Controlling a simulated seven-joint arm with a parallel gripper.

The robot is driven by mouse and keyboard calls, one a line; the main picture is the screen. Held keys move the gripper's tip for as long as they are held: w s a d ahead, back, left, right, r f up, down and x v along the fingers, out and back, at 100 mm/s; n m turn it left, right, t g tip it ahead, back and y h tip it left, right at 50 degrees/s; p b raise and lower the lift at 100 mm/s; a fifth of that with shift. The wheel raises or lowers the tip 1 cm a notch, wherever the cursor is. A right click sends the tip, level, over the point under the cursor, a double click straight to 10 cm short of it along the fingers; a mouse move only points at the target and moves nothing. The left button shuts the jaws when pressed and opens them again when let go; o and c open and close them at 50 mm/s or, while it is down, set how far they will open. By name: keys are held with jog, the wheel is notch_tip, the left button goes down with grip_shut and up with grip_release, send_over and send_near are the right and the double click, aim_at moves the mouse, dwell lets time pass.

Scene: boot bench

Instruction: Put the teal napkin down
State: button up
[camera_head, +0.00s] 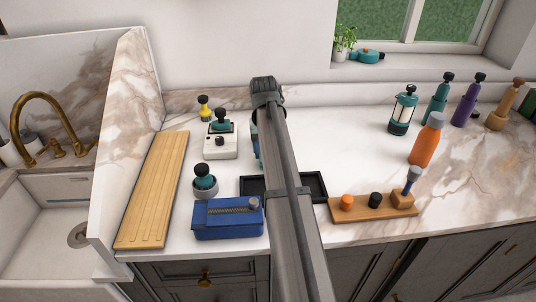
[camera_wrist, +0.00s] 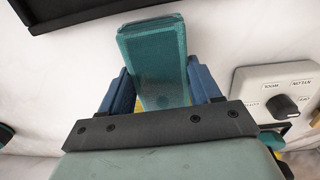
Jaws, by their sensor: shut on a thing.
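The teal napkin (camera_wrist: 152,62) is a folded, flat-sided block in the wrist view. My gripper (camera_wrist: 160,78) is shut on it, with one blue finger on each side. The napkin sticks out past the fingers towards the black tray (camera_wrist: 62,12). In the head view my arm hides most of the gripper and the napkin. I cannot tell whether the napkin touches the counter. The black tray (camera_head: 317,184) also shows in the head view, partly behind my arm.
A white box with a black knob (camera_wrist: 285,103) stands close on the right in the wrist view; the head view shows this box (camera_head: 220,145) left of my arm. A blue box (camera_head: 228,219) and a wooden block with pegs (camera_head: 375,209) stand nearer the counter's front.

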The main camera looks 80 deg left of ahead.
jog(key=shift+f, duration=1)
jog(key=shift+f, duration=0.1)
jog(key=o, duration=1.2)
jog(key=shift+c, duration=0.2)
jog(key=r, duration=1.1)
jog(key=shift+s+r, duration=0.1)
jog(key=shift+s, duration=0.15)
jog(key=shift+o, duration=0.3)
jog(key=shift+r, duration=0.5)
